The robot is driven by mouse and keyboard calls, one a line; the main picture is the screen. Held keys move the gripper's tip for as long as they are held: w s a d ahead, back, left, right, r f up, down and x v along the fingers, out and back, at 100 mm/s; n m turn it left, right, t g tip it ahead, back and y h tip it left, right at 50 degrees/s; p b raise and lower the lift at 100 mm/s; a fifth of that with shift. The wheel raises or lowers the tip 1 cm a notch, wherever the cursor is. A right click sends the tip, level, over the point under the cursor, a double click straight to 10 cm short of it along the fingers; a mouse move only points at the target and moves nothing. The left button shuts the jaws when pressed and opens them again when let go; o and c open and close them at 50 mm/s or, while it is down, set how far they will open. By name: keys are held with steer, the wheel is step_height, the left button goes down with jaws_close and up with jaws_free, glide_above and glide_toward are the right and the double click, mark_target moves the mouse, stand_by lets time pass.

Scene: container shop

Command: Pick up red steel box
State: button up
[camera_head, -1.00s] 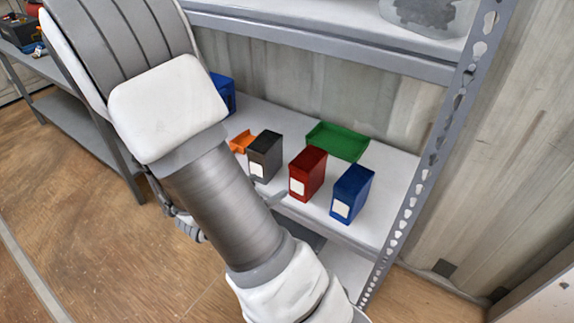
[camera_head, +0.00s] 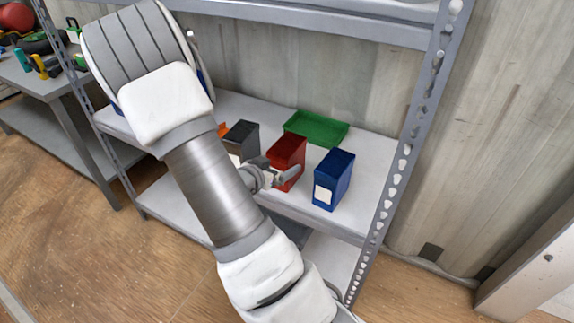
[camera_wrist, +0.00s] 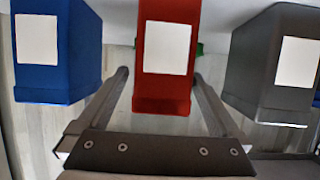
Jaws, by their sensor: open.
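The red steel box (camera_head: 287,158) stands upright on the white shelf, between a dark grey box (camera_head: 242,139) and a blue box (camera_head: 334,178). My gripper (camera_head: 278,180) is at the front of the red box and hides its lower front. In the wrist view the red box (camera_wrist: 166,60), with a white label, is centred ahead of my gripper (camera_wrist: 160,80). The two fingers are open, one toward each side of the red box, and nothing is held. The blue box (camera_wrist: 55,80) is left and the grey box (camera_wrist: 270,80) right in that view.
A green tray (camera_head: 316,128) lies behind the boxes. A small orange bin (camera_head: 222,130) is partly hidden by my arm. The perforated grey shelf post (camera_head: 401,165) stands at the right. The white shelf (camera_head: 370,185) is bare right of the blue box.

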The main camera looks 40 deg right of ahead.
steer(key=b+x, duration=0.1)
steer(key=x, duration=0.4)
steer(key=shift+w+r, duration=0.15)
steer(key=shift+r, duration=0.1)
jaws_close()
